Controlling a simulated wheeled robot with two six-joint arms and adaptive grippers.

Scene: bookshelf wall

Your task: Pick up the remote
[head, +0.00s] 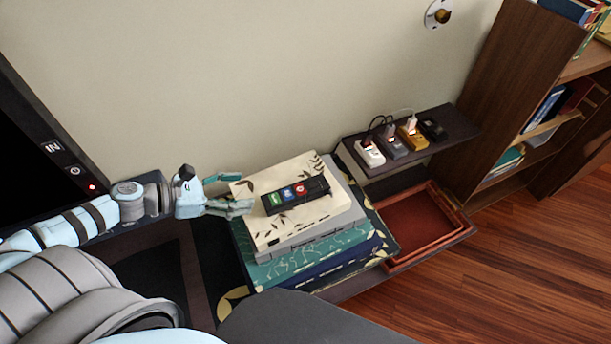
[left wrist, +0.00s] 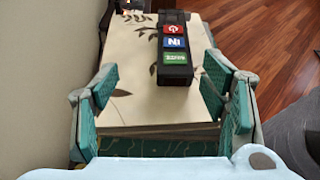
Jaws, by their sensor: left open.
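The remote (head: 295,194) is black with red, blue and green labels. It lies flat on a cream book with a leaf pattern (head: 325,171), the top of a stack of books. My left gripper (head: 244,192) is open at the left edge of the stack, its fingers pointing right toward the remote and apart from it. In the left wrist view the remote (left wrist: 174,50) lies ahead of the open left gripper (left wrist: 165,92), between the lines of its teal-padded fingers and a little right of centre. Nothing is between the fingers. My right gripper is not in view.
A small dark shelf (head: 455,133) behind the stack holds several adapters with cords. A red-brown tray (head: 462,222) stands right of the books. A bookcase (head: 510,75) is at the right, and a black screen (head: 30,150) at the left. The wooden floor at the lower right is clear.

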